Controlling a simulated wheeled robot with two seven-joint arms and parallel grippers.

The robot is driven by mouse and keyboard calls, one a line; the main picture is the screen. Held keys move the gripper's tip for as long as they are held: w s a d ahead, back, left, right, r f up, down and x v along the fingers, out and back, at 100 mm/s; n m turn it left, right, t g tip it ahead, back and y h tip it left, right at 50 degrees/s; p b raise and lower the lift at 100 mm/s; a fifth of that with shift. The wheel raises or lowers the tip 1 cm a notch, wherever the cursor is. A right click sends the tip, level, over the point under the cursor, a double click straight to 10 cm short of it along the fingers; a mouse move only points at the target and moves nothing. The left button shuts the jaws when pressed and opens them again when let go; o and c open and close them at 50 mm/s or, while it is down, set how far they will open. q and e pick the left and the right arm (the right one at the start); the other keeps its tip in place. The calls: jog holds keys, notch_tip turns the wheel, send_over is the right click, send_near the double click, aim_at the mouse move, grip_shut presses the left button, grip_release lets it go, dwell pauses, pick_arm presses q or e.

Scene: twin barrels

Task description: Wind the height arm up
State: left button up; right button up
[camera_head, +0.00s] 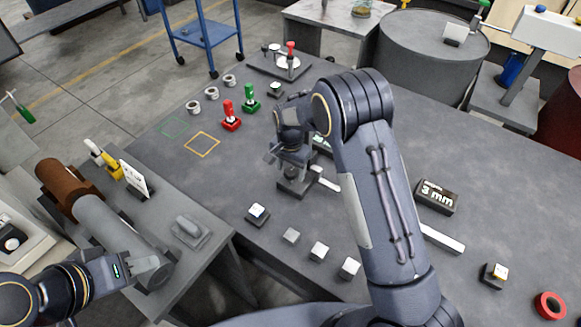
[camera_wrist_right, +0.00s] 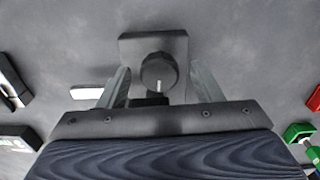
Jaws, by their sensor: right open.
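A dark round knob (camera_wrist_right: 160,72) with a white index mark sits on a grey base plate (camera_wrist_right: 125,45) in the right wrist view. In the head view the base (camera_head: 296,186) stands on the bench below my right gripper (camera_head: 290,158). My right gripper (camera_wrist_right: 162,88) is open, with one finger on each side of the knob; I cannot tell whether they touch it. A black box (camera_head: 436,196) reading "3 mm" lies right of my right arm. I cannot make out which part is the height arm. My left gripper (camera_head: 152,270) is at lower left; its jaws are unclear.
Red (camera_head: 230,116) and green (camera_head: 249,98) handled pieces stand behind the right gripper. Several small blocks (camera_head: 319,251) lie at the bench's front. A fixture with a red knob (camera_head: 291,46) is at the back. My right arm covers the bench middle.

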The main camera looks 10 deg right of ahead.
jog(key=c, duration=1)
jog(key=shift+m, duration=0.5)
jog(key=shift+m+b, duration=0.4)
jog(key=shift+m, duration=0.2)
jog(key=m, duration=0.2)
jog(key=shift+m, duration=0.4)
jog(key=m, duration=0.3)
jog(key=shift+r+m, duration=0.1)
jog(key=shift+m, duration=1.6)
